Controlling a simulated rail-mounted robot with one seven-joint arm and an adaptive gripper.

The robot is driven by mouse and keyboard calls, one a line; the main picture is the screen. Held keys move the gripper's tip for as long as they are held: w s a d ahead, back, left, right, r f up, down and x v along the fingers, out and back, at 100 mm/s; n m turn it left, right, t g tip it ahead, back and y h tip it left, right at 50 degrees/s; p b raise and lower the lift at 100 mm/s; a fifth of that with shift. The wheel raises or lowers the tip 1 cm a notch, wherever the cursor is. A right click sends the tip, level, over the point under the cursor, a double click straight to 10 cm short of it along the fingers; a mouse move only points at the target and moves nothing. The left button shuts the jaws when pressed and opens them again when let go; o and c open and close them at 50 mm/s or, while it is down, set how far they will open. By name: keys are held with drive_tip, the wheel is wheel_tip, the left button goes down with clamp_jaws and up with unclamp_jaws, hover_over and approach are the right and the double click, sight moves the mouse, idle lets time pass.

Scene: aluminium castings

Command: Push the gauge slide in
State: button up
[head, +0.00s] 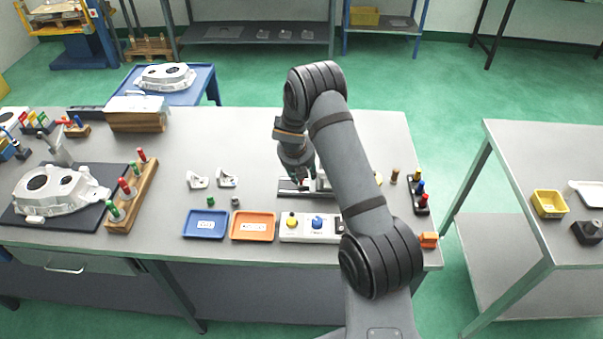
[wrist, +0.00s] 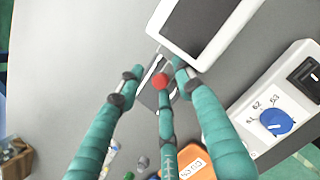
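The gauge shows in the head view as a dark base plate (head: 287,188) on the bench, partly hidden by my arm. In the wrist view its white housing with a dark screen (wrist: 204,60) is at the top. A red round knob (wrist: 160,81), apparently on the gauge slide, sits below the housing over a narrow grey rail. My gripper (head: 300,177) is low over the gauge. In the wrist view, the teal fingers of my gripper (wrist: 158,72) are spread around the knob, with a gap at the sides; contact by the lower finger cannot be told.
A blue tray (head: 205,237), an orange tray (head: 253,239) and a white switch panel (head: 291,236) lie along the front edge. Two small white castings (head: 227,179) lie left of the gauge. Coloured pegs (head: 420,202) stand at the right. Bench behind the gauge is clear.

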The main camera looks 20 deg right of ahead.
drive_tip(key=shift+s+a, duration=0.1)
drive_tip(key=shift+r, duration=0.2)
drive_tip(key=v, duration=1.1)
drive_tip(key=shift+r, duration=0.25)
drive_tip(key=shift+f, duration=0.1)
